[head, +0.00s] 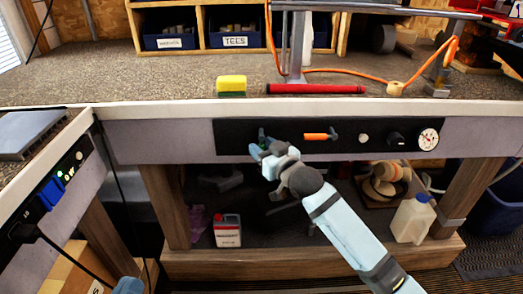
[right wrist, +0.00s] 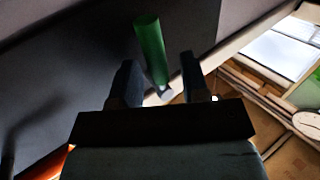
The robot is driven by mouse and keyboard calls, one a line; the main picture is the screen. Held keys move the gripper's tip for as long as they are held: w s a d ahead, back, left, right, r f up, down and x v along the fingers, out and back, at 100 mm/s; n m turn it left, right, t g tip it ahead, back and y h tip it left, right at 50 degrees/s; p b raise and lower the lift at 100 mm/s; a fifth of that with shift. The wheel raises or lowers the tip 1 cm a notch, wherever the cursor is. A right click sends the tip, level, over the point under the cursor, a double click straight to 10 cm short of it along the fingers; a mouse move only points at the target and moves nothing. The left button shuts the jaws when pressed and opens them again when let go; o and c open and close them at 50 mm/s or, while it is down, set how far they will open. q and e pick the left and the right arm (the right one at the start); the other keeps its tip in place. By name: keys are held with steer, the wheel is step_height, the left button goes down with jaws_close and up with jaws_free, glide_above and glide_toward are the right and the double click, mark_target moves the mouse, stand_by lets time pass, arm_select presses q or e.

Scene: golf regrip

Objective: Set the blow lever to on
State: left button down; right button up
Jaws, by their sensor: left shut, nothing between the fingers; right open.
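A black control panel (head: 230,128) runs along the bench's front edge. A small green lever (head: 262,134) is at its left end, and an orange lever (head: 318,137) lies level to its right. No labels are readable, so I cannot tell from marks which is the blow lever. My right gripper (head: 264,148) is at the green lever and partly covers it. In the right wrist view the green handle (right wrist: 149,45) stands between the open fingers (right wrist: 160,70), with a gap visible on each side. My left gripper (head: 128,286) barely shows at the bottom edge, shut and empty.
Farther right on the panel are a white button (head: 363,138), a black knob (head: 396,139) and a gauge (head: 428,139). A red grip (head: 316,89) and a yellow-green sponge (head: 231,86) lie on the bench. A side bench (head: 55,150) stands at left.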

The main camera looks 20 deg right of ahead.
arm_select(q)
steer(key=shift+f, duration=0.3)
arm_select(e)
steer(key=shift+w+a, duration=0.15)
steer(key=shift+w, duration=0.25)
steer(key=shift+c, duration=0.4)
arm_select(q)
steer(key=shift+r, duration=0.1)
arm_select(e)
jaws_close()
arm_select(q)
steer(key=shift+s, duration=0.1)
